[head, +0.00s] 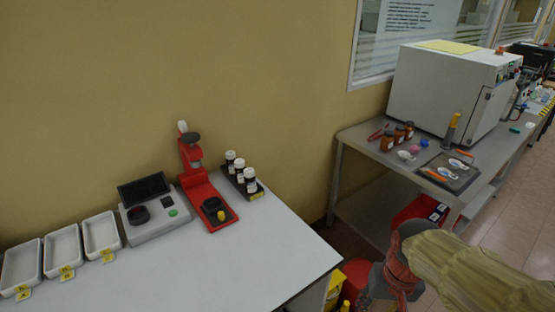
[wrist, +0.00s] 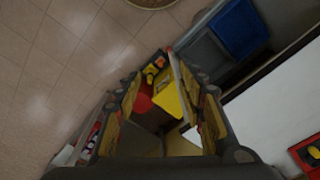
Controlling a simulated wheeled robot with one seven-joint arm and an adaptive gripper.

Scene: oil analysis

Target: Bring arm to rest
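My gripper (wrist: 168,90) shows in the wrist view with its two fingers spread apart, yellow pads facing each other. It is open, and I see nothing held between the fingers. Beyond the gap, a yellow object (wrist: 167,95) and a red object (wrist: 143,104) stand low down. In the head view my arm, with a beige cover, reaches in from the lower right. Its red and grey end is low, in the gap between the two tables. The fingers are hard to make out there.
The white table (head: 255,262) holds white trays (head: 62,247), a grey scale-like device (head: 155,218), a red stand (head: 206,196) and white-capped bottles (head: 240,174). A metal table (head: 365,142) at right carries a white oven (head: 445,95) and small items. A red bin (head: 420,212) sits beneath it. Floor is free at right.

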